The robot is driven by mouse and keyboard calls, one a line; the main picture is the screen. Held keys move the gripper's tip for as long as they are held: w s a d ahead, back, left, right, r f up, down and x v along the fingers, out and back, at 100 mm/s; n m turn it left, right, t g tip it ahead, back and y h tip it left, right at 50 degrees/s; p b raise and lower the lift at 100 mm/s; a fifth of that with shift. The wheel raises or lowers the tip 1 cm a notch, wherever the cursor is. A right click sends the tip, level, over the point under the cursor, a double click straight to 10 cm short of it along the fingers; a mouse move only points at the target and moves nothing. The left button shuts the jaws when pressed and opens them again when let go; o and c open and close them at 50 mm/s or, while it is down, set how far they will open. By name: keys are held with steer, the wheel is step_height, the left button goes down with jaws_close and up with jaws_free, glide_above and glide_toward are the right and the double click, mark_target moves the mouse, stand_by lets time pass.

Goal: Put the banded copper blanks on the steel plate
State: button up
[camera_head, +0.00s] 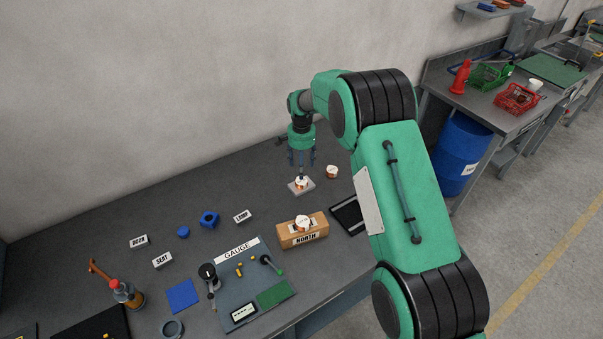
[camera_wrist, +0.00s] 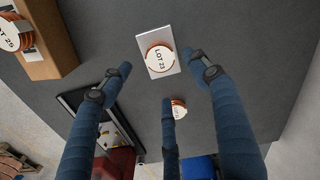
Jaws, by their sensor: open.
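The steel plate (camera_head: 293,188) is a small pale rectangle at the back of the bench; it also shows in the wrist view (camera_wrist: 142,38). A copper blank (camera_head: 301,184) with a white top lies on it, marked LOT 23 in the wrist view (camera_wrist: 159,58). A second copper blank (camera_head: 332,172) lies on the bench right of the plate; the wrist view shows it (camera_wrist: 178,107) partly behind a finger. A third blank (camera_head: 303,223), LOT 29 (camera_wrist: 16,33), sits on the NORTH box. My gripper (camera_head: 301,163) is open and empty above the plate, its three fingers apart. Banding is too small to tell.
The brown NORTH box (camera_head: 290,237) stands in front of the plate. A black-edged tray (camera_head: 347,215) lies right of it, partly behind my arm. The GAUGE board (camera_head: 230,282) and blue parts (camera_head: 209,219) are further left.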

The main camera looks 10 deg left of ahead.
steer(key=shift+r, duration=2.2)
